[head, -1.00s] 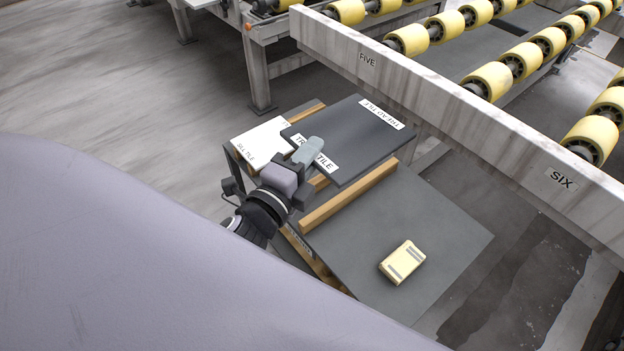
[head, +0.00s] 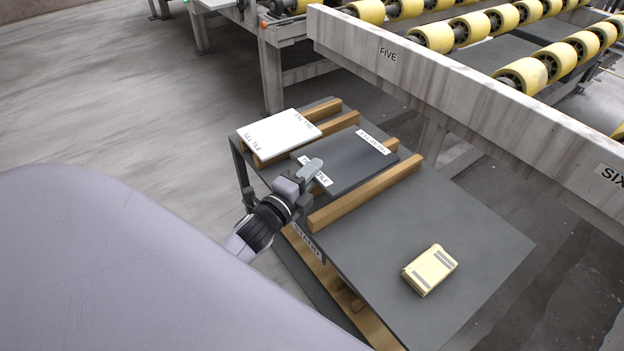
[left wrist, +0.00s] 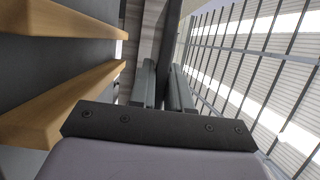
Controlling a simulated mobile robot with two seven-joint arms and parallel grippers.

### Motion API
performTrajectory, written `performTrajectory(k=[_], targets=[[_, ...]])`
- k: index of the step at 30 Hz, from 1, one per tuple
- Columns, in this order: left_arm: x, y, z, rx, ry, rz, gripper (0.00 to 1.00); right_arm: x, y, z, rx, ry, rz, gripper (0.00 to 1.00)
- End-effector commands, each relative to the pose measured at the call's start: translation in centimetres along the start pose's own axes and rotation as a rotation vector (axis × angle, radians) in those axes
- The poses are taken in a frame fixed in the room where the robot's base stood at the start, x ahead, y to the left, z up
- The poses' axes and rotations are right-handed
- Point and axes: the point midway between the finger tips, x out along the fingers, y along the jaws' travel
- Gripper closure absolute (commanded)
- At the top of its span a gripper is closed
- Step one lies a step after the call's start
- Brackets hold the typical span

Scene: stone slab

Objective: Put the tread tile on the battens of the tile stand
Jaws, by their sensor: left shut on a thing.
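The tread tile (head: 345,162) is a dark slab with white labels on two opposite edges. My left gripper (head: 312,170) is shut on its near labelled edge and holds it flat over the tile stand (head: 470,225). The tile lies between a middle batten (head: 345,124) and a right batten (head: 370,194) in the head view. In the left wrist view the tile (left wrist: 173,45) shows edge-on between the fingers (left wrist: 168,90), with a gap between it and the wooden battens (left wrist: 70,75). My right gripper is not in view.
A white sill tile (head: 279,134) lies on the battens at the left of the stand. A cream box with grey stripes (head: 430,270) sits on the bare right part. A roller conveyor with a grey side beam (head: 450,85) runs behind the stand.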

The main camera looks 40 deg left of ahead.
Motion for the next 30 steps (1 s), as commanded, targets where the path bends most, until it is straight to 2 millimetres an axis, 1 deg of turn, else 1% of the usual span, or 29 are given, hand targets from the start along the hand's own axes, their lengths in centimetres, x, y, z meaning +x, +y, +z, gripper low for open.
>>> performTrajectory(k=[5,10,12,14,19,24,30], targets=[[0.1,1.2,0.0,-0.003,0.001,-0.007,1.0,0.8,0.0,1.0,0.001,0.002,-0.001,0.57],[0.0,3.2,0.0,-0.003,0.001,-0.006,1.0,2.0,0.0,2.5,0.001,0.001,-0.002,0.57],[0.0,4.0,0.0,-0.003,0.001,-0.006,1.0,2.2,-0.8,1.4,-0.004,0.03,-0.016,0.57],[0.0,4.6,0.0,-0.003,0.001,-0.006,1.0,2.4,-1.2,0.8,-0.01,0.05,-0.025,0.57],[0.0,5.9,0.0,-0.002,0.001,-0.006,1.0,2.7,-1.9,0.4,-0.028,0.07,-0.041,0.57],[-0.1,6.5,0.0,-0.002,0.001,-0.006,1.0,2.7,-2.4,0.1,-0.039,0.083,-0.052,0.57],[-0.1,6.5,0.0,-0.002,0.001,-0.006,1.0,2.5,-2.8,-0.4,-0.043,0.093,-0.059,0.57]])
